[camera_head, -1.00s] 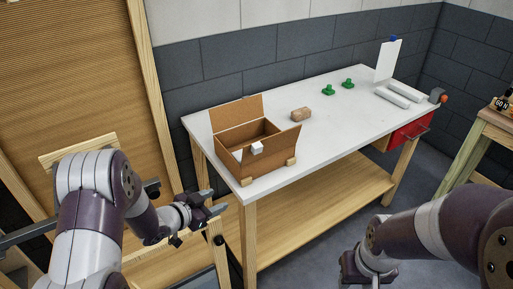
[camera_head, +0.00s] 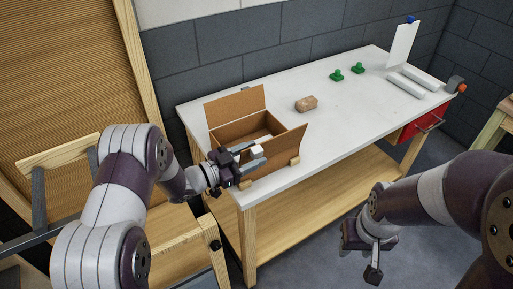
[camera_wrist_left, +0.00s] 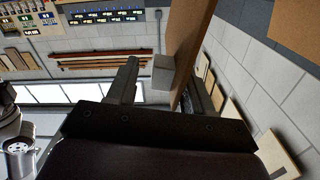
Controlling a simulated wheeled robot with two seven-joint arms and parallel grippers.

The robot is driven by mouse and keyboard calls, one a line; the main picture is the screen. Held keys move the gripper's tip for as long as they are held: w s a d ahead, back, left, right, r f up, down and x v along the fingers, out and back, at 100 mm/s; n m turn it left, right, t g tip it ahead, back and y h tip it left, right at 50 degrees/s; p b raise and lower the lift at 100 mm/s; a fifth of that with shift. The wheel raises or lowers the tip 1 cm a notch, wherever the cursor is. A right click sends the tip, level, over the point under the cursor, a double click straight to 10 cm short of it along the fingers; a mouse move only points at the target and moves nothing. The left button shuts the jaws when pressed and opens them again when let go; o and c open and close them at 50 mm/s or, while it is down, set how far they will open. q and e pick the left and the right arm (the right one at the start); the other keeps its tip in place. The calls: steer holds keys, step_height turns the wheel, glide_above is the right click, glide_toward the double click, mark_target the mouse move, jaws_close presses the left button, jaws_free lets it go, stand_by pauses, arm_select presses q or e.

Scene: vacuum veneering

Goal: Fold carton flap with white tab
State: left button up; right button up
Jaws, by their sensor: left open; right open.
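The open brown carton (camera_head: 236,132) stands on the near left end of the white table, with one flap (camera_head: 235,106) raised at the back and another (camera_head: 288,145) at the right. The small white tab (camera_head: 257,151) is at its front; in the left wrist view the tab (camera_wrist_left: 163,72) sits against a brown carton panel (camera_wrist_left: 191,50). My left gripper (camera_head: 252,157) is open at the carton's front, its fingers beside the tab. My right gripper (camera_head: 373,262) is open and empty, low in front of the table.
A brown block (camera_head: 306,104) lies right of the carton. Two green knobbed pieces (camera_head: 347,72), white bars (camera_head: 407,84) and an upright white panel (camera_head: 402,45) are farther back on the table (camera_head: 345,125). A red drawer (camera_head: 417,125) hangs at the right. The table's middle is clear.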

arm_select(q)
steer(key=shift+w+d+f, duration=0.25)
steer(key=shift+w+d, duration=0.45)
steer(key=shift+w, duration=0.2)
steer(key=shift+s+r, duration=0.15)
steer(key=shift+s, duration=0.1)
steer(key=shift+c, duration=0.6)
jaws_close()
arm_select(e)
steer(key=shift+w+r, duration=0.1)
steer(key=shift+w, duration=0.05)
